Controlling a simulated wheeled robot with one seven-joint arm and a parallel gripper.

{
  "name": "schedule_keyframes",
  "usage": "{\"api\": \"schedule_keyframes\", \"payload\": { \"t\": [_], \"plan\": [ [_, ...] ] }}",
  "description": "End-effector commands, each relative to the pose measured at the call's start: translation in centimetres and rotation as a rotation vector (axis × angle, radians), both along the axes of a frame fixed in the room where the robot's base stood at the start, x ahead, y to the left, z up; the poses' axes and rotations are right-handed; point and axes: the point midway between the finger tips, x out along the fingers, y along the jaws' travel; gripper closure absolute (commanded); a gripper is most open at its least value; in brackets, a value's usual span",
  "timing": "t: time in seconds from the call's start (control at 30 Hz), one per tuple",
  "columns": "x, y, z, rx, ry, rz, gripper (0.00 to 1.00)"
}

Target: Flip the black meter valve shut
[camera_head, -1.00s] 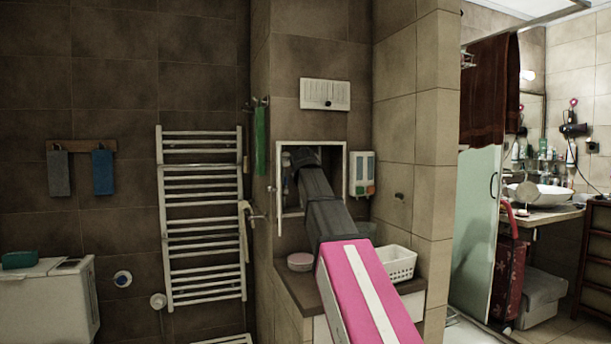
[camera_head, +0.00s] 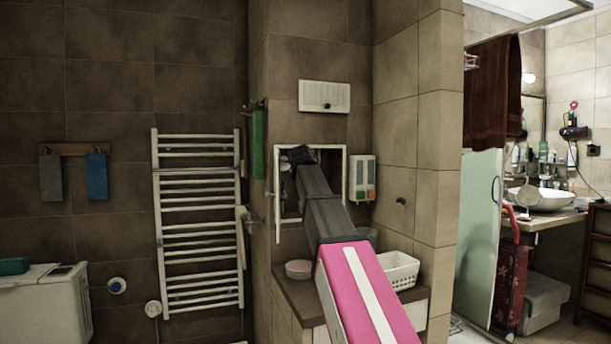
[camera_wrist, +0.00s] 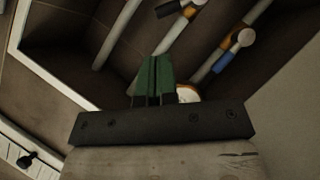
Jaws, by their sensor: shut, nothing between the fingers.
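My gripper (camera_wrist: 157,70) has two green fingers pressed together with nothing between them, and it points in among the pipes of a wall recess. A black handle (camera_wrist: 168,8), likely the meter valve, sits on a pipe at the top of the wrist view, beyond the fingertips and apart from them. A white round part (camera_wrist: 188,93), possibly a meter face, is partly hidden behind the fingers and gripper body. In the head view my arm reaches into the recess, and it hides the valve and most of the gripper there.
The recess has a white frame (camera_head: 345,180) with its small door (camera_head: 277,195) open on the left. A second pipe bears a blue-banded fitting (camera_wrist: 222,62). Below are a counter with a white basket (camera_head: 399,270) and a pink bowl (camera_head: 299,269).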

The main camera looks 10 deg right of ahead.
Motion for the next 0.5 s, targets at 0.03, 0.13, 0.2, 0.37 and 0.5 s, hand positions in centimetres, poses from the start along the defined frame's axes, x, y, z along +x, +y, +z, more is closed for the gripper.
{"api": "schedule_keyframes", "payload": {
  "t": [0.03, 0.13, 0.2, 0.37, 0.5],
  "plan": [
    [0.9, -0.2, -0.2, 0.000, 0.001, 0.000, 1.00],
    [2.4, -0.6, -0.9, 0.000, 0.003, -0.002, 1.00],
    [3.5, -0.9, -1.4, 0.000, 0.001, -0.001, 1.00],
    [5.8, -1.5, -2.4, 0.000, 0.002, -0.001, 1.00],
    [6.9, -1.8, -2.9, 0.000, 0.001, -0.001, 1.00]
  ]
}}
